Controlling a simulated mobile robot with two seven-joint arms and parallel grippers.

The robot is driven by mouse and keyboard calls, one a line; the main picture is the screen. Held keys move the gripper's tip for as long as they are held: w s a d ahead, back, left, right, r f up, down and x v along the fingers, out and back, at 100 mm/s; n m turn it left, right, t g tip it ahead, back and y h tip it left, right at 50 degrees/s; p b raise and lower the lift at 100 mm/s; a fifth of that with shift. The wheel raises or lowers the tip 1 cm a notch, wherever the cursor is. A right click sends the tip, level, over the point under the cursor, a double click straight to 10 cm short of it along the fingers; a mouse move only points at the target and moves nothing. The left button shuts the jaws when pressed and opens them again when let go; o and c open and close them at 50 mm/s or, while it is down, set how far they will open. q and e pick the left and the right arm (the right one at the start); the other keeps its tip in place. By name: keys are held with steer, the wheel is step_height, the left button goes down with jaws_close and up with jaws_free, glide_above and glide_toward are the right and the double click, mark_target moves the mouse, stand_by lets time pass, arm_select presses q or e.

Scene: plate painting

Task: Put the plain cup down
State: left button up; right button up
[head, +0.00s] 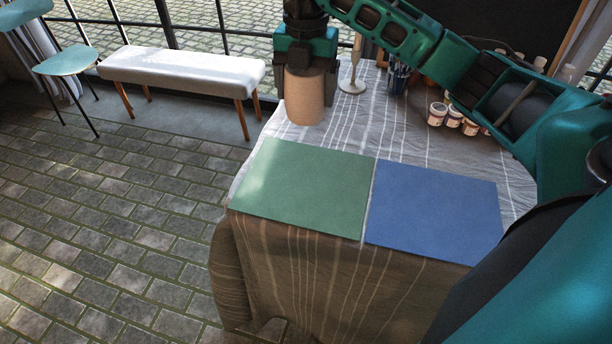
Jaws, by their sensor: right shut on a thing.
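A plain tan cup (305,99) is upright at the back left of the cloth-covered table (410,150). My right gripper (306,66) comes down over it from above and is shut on its upper part, which the gripper hides. The cup's base looks at or close to the cloth; I cannot tell whether it touches. My left gripper is not in view.
A green mat (305,186) and a blue mat (434,212) lie side by side at the front. A pale stand (353,68) is right of the cup. Dark brushes (397,76) and several paint jars (453,118) are further right. Both mats are bare.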

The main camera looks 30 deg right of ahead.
steer(key=shift+f+b, duration=0.5)
steer(key=shift+f, duration=9.2)
steer(key=shift+f, duration=0.15)
steer(key=o, duration=1.1)
steer(key=shift+r, duration=0.5)
step_height(320, 180, up, 11)
steer(key=shift+r+p, duration=0.15)
steer(key=shift+p, duration=0.15)
